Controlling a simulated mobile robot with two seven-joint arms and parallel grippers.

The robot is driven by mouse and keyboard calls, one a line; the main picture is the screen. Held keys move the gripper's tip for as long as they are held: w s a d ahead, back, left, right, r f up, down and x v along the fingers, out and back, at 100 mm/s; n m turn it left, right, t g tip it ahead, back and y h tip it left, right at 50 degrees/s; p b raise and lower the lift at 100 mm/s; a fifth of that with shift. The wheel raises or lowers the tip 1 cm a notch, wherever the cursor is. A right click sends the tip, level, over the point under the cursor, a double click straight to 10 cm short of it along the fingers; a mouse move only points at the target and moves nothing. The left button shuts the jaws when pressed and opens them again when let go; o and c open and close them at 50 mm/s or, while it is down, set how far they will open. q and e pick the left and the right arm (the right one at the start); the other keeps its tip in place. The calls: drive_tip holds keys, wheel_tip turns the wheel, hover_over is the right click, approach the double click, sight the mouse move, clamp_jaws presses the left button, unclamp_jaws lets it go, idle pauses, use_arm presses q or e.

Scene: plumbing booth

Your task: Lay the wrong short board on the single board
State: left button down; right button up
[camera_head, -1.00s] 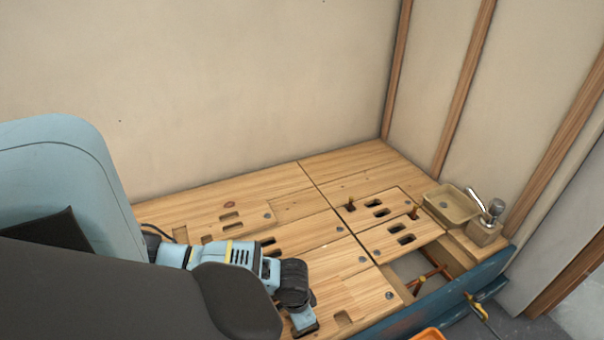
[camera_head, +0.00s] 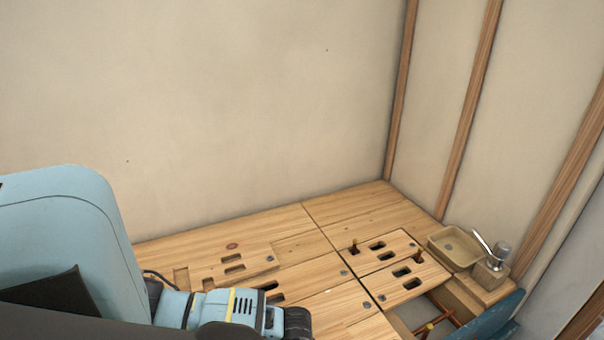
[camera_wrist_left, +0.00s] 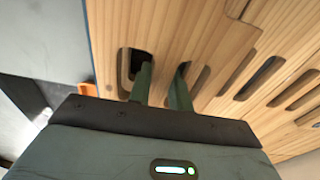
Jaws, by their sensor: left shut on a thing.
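My left gripper (camera_wrist_left: 163,84) shows in the left wrist view, its two dark green fingers straddling a strip between slots of a pale wooden slotted board (camera_wrist_left: 112,30). It is shut on that board. In the head view my left arm comes in from the left, and its fingers are below the frame. Two short slotted boards, a rear one (camera_head: 367,259) and a front one (camera_head: 398,286), lie side by side on the right of the platform. I cannot tell which board is the single board. My right gripper is not in view.
A gap (camera_head: 408,316) in front of the short boards shows copper pipes (camera_head: 433,323). A wooden basin (camera_head: 455,247) and a tap block (camera_head: 491,274) stand at the right corner. Longer slotted boards (camera_head: 215,247) cover the left. Walls rise behind and at right.

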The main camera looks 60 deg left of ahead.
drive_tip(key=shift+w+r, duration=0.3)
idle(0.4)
use_arm(q)
drive_tip(key=shift+f, duration=0.55)
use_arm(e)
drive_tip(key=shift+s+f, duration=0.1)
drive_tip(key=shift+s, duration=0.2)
use_arm(q)
drive_tip(key=shift+f, duration=0.4)
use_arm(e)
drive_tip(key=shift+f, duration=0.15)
use_arm(q)
drive_tip(key=shift+f, duration=0.4)
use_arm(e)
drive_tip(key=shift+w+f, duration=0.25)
use_arm(q)
drive_tip(key=shift+f+b, duration=0.3)
drive_tip(key=shift+s, duration=0.1)
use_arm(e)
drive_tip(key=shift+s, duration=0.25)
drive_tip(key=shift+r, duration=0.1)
use_arm(q)
drive_tip(key=shift+s+p, duration=0.15)
drive_tip(key=shift+p, duration=0.2)
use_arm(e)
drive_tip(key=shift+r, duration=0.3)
